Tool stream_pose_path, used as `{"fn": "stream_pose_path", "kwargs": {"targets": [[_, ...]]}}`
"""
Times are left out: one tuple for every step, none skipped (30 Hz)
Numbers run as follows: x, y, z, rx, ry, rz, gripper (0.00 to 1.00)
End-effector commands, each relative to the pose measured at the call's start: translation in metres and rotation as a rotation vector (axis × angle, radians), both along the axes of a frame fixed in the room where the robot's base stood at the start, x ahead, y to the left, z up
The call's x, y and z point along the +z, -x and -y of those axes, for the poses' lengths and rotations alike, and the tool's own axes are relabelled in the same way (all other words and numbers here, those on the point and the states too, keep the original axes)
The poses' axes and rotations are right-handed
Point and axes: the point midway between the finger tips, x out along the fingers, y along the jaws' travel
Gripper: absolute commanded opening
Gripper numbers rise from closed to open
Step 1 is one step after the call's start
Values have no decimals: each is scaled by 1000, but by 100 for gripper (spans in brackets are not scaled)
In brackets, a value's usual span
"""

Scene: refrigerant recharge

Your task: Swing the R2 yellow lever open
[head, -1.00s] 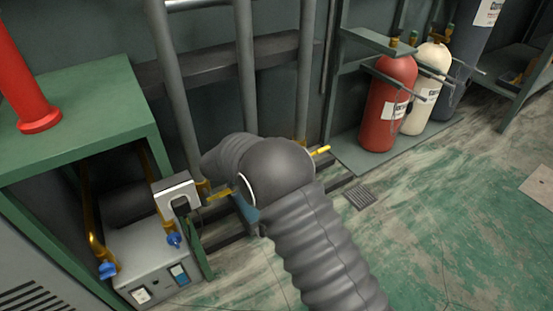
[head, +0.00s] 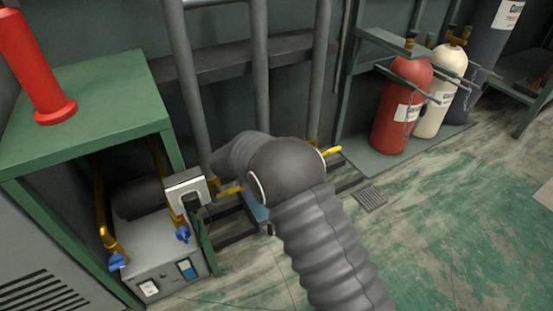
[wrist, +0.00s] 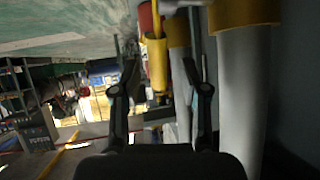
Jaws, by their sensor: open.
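In the head view one yellow lever (head: 231,190) sticks out left of my arm, low by the left pipe. Another yellow lever (head: 331,150) shows right of my arm, by the right pipe. No R2 label is legible, so I cannot tell which lever is R2. My arm hides the middle pipe's foot and my gripper in this view. In the wrist view my gripper (wrist: 160,75) is open, with its two dark fingers apart. A yellow upright piece (wrist: 157,62) with a red part above it shows between the fingers. I cannot tell whether they touch it.
A green table (head: 85,95) with a red post (head: 38,70) stands left. Below it is a grey machine (head: 165,270) with blue valves. A red cylinder (head: 402,110) and a cream cylinder (head: 440,95) stand right. A floor grate (head: 370,198) lies before them. The floor at right is clear.

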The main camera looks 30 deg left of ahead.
Motion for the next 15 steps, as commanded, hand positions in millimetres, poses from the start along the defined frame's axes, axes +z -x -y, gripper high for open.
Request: {"fn": "stream_pose_path", "kwargs": {"targets": [[5, 0, 0, 0, -2, 1, 44], [8, 0, 0, 0, -2, 1, 44], [13, -1, 0, -2, -2, 2, 44], [17, -1, 0, -2, -2, 2, 44], [22, -1, 1, -2, -3, 2, 44], [30, -1, 1, -2, -3, 3, 44], [35, -2, 0, -2, -3, 3, 44], [41, -2, 1, -3, -3, 3, 44], [49, -2, 0, -2, -4, 3, 44], [54, -2, 0, -1, -3, 2, 44], [59, -2, 0, -2, -4, 3, 44], [66, -2, 0, 0, -4, 3, 44], [71, -2, -1, 1, -3, 3, 44], [75, -1, -1, 1, -4, 3, 44], [80, -2, -1, 1, -3, 3, 44]]}}
